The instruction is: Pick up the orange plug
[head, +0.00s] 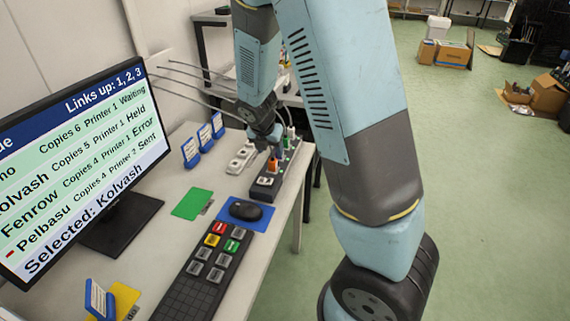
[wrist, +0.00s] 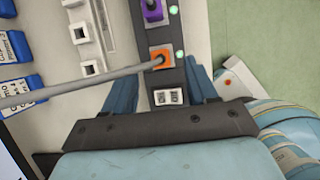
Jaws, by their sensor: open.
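The orange plug (head: 272,166) sits in the dark power strip (head: 265,188) near the table's right edge. In the wrist view the orange plug (wrist: 155,53) shows near the top middle, with a grey cable running from it to the left. My gripper (head: 268,150) is above the strip in the head view, close to the plug. In the wrist view my gripper (wrist: 163,80) is open, with a blue finger on each side of the strip. The fingers appear just short of the plug in the picture; I cannot tell their height over it. Nothing is held.
A purple plug (wrist: 152,12) sits farther along the same strip. A white socket block (head: 241,158) lies left of it. A mouse (head: 245,210), a keypad (head: 205,268), blue label stands (head: 191,152) and a monitor (head: 75,170) occupy the table. Grey cables cross behind.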

